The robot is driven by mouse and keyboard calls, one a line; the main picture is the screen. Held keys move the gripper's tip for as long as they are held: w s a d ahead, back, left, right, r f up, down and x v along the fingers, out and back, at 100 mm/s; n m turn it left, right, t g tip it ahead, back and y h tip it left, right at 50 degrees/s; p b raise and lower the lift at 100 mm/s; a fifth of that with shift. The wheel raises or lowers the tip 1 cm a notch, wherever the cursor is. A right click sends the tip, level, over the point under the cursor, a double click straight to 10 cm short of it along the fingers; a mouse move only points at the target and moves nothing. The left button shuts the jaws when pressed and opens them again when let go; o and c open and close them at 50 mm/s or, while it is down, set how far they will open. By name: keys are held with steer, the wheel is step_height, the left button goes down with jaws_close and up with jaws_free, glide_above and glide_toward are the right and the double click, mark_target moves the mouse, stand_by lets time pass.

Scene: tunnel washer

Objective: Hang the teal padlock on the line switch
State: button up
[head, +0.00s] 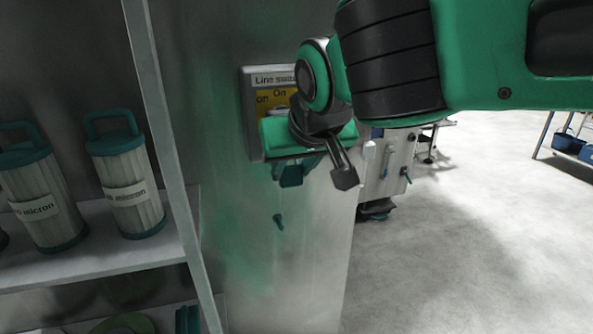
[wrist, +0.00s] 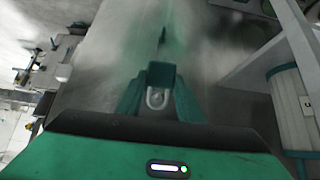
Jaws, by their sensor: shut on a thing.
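The line switch (head: 249,105) is a grey box with a yellow plate reading "On" on the grey wall in the head view. My arm and gripper hide its right and lower parts. My gripper (head: 291,176) points down just in front of the box's lower edge. In the wrist view its teal fingers are shut on the teal padlock (wrist: 160,72), whose silver U-shaped shackle shows between them. In the head view the padlock cannot be told apart from the teal fingers. I cannot tell whether the padlock touches the switch.
A small teal peg (head: 279,222) sticks out of the wall below the gripper, and it also shows in the wrist view (wrist: 162,36). A shelf (head: 100,262) with pleated filter cartridges (head: 126,190) stands at left. Open floor (head: 480,220) lies at right.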

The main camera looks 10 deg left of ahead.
steer(key=shift+w+a+f, duration=0.15)
steer(key=shift+w+a, duration=0.2)
steer(key=shift+w, duration=0.2)
steer(key=shift+w+a+f, duration=0.2)
steer(key=shift+w+f, duration=0.2)
steer(key=shift+f, duration=0.1)
steer(key=o, duration=1.2)
